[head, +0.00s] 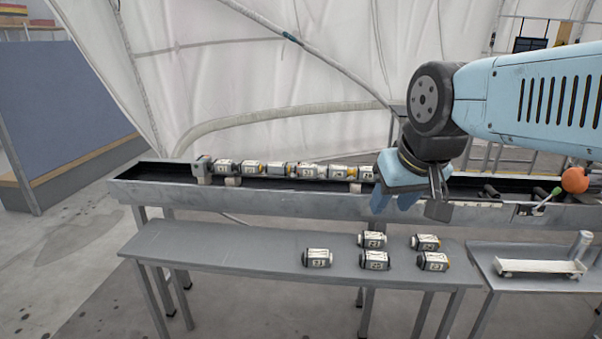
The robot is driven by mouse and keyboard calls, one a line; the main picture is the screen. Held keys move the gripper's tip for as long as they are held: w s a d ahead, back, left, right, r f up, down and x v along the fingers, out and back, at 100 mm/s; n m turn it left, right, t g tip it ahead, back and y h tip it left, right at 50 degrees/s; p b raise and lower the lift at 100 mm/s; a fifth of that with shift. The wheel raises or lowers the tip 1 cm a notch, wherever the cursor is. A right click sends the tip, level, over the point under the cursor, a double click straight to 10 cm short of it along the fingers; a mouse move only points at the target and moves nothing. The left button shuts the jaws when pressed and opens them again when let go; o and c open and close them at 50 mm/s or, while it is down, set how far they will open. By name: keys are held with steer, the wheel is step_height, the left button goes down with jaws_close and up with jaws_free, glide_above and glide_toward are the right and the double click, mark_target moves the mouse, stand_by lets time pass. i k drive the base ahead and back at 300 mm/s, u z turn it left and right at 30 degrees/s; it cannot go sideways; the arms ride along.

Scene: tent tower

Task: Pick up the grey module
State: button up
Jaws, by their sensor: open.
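Several pale grey-white modules with dark ends and printed labels are in view. A group lies on the low grey bench (215,243), among them a front-left module (317,258), a back module (371,240) and a right module (432,262). More modules (281,169) stand end to end in a row in the long trough behind. I cannot tell which one is the grey module. My gripper (418,207) is open, pointing down in front of the trough, to the right of the row and above the bench modules. It looks empty and partly hides the trough.
A plain grey block (201,168) stands at the row's left end. A side table (488,258) at the right holds a pale tray (540,267) and a cylinder (580,244). An orange ball (575,180) is at the trough's right. The bench's left half is clear.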

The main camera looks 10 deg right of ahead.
mark_target(302, 171)
steer(key=z, duration=0.05)
steer(key=i, duration=0.9)
steer(key=u, duration=0.1)
